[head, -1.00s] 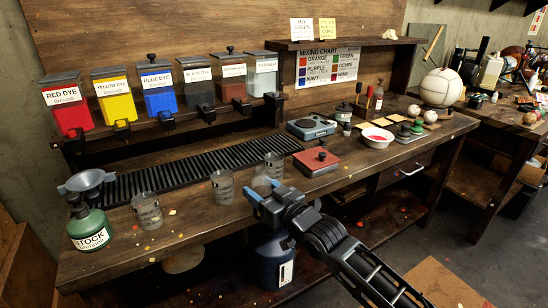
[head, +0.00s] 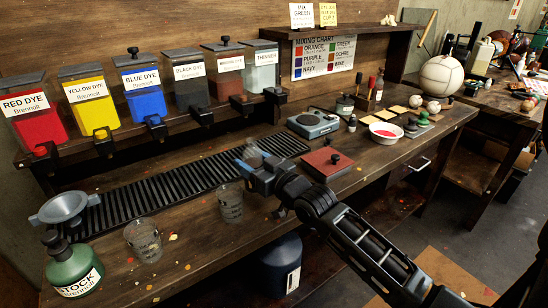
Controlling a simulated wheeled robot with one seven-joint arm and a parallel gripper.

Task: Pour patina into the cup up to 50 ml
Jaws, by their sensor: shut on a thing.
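My gripper (head: 259,172) is over the middle of the bench, shut on what looks like a clear cup (head: 254,152). The jaws hide much of this cup, and I cannot tell whether it holds liquid. Two other clear graduated cups stand on the bench: one (head: 230,204) just left of my gripper, another (head: 143,241) near the front left. Labelled dispensers stand on the rack behind. The brown one (head: 230,80) has a label too small to read, so I cannot tell which holds patina. A spigot (head: 241,106) sits below it.
A black slotted grate (head: 165,188) runs along the bench below the dispensers. A funnel (head: 63,207) and green stock bottle (head: 75,265) stand at the left. A red square plate (head: 326,164), scale (head: 313,123) and white bowl (head: 386,132) are to the right.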

